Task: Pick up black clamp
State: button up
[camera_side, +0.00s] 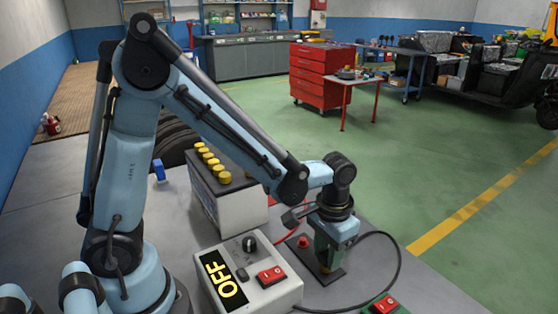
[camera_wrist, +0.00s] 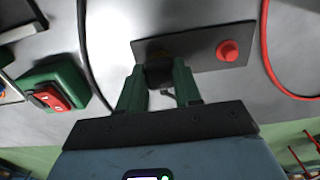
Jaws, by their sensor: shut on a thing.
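My gripper (camera_side: 326,262) points down over a dark flat plate (camera_side: 306,265) on the grey workbench. In the wrist view its two green fingers (camera_wrist: 159,72) are shut on a small dark thing (camera_wrist: 157,61) at one end of the plate (camera_wrist: 203,48), which looks to be the black clamp. Most of the clamp is hidden between the fingers, and I cannot tell whether it still touches the plate. In the side view the gripper hides it.
A red knob (camera_side: 303,241) stands on the plate beside my gripper. A box reading OFF (camera_side: 247,281), a battery with yellow caps (camera_side: 229,195) and a green box with a red switch (camera_side: 384,304) are near. Black (camera_side: 399,262) and red (camera_wrist: 264,50) cables curve around.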

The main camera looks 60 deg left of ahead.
jog(key=shift+r, duration=0.1)
jog(key=shift+r, duration=0.45)
notch_tip(320, 180, up, 3)
jog(key=shift+r, duration=0.15)
jog(key=s+d+r, duration=0.6)
jog(key=s+d, duration=0.1)
jog(key=d, duration=0.1)
jog(key=shift+s+d+r, duration=0.3)
jog(key=shift+s+d, duration=0.05)
jog(key=shift+s, duration=0.05)
